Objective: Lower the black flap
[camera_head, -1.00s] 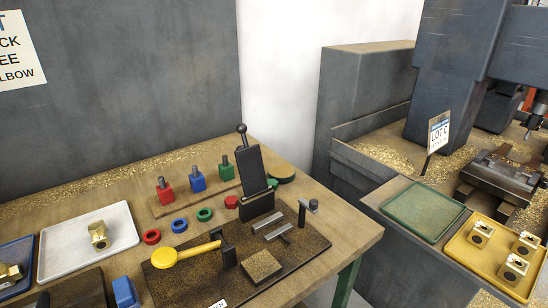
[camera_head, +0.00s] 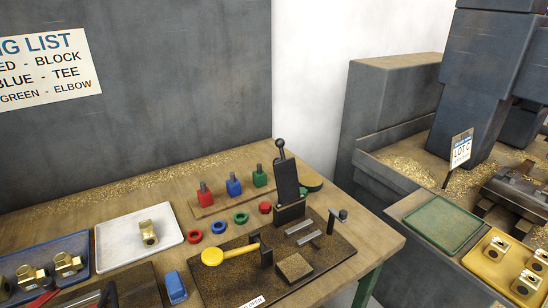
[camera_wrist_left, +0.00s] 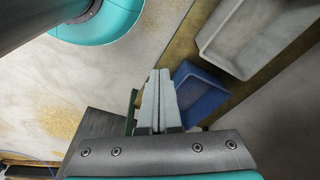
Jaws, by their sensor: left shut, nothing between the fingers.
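The black flap (camera_head: 286,183) stands upright, tilted slightly back, on a black block at the back of the dark fixture board (camera_head: 322,262). A rod with a black ball knob (camera_head: 280,144) rises at its top edge. My left gripper (camera_wrist_left: 157,74) shows only in the left wrist view, with its two pale fingers together and nothing between them. The blue tray (camera_wrist_left: 200,95) is just right of the fingers there, and the flap is not seen in that view. My right gripper is in neither view.
On the board are a yellow-ended lever (camera_head: 212,256), a brown square block (camera_head: 295,267) and a small crank post (camera_head: 338,216). Red, blue and green pegged blocks (camera_head: 233,185) stand behind coloured rings. A white tray (camera_head: 108,238) holds a brass part.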

